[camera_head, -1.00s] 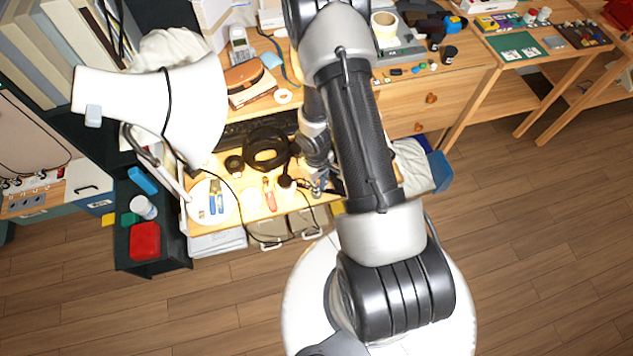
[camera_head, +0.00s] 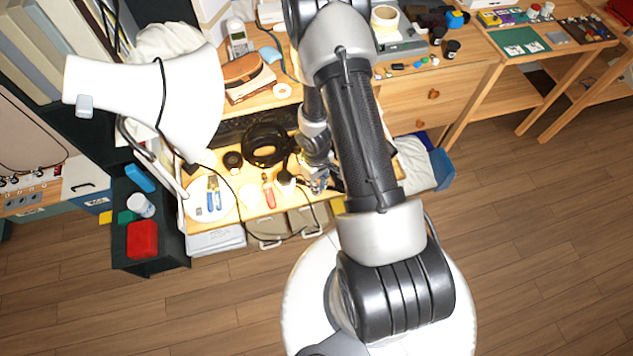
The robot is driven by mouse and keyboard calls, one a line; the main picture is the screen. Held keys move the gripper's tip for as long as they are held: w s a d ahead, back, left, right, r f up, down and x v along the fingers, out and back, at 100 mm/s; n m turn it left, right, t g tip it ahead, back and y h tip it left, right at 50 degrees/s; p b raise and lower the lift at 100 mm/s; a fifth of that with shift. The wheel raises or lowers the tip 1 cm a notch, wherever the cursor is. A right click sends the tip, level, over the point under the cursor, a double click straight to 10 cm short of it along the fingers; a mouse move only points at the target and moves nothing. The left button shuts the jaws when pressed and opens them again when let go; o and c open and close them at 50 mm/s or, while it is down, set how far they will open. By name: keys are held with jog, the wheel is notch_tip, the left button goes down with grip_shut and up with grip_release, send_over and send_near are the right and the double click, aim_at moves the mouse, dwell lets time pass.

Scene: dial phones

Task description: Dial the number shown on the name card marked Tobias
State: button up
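A white and grey handset with keys (camera_head: 238,40), seemingly a phone, stands at the back of the wooden desk in the head view. Its keys and display are too small to read. I cannot make out a name card marked Tobias. My gripper (camera_head: 319,182) is low over the front part of the desk, beside my arm and well away from the handset. It is small and partly hidden, so I cannot tell whether its fingers are open or shut.
A white lamp (camera_head: 150,88) rises at the left. Black headphones (camera_head: 265,145), a red-handled tool (camera_head: 268,193) and a white plate (camera_head: 222,208) with tools lie on the desk. A brown case (camera_head: 243,72) lies before the handset. Wooden floor (camera_head: 540,250) is clear at the right.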

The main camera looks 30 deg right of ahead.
jog(key=o, duration=0.8)
jog(key=shift+r, duration=0.15)
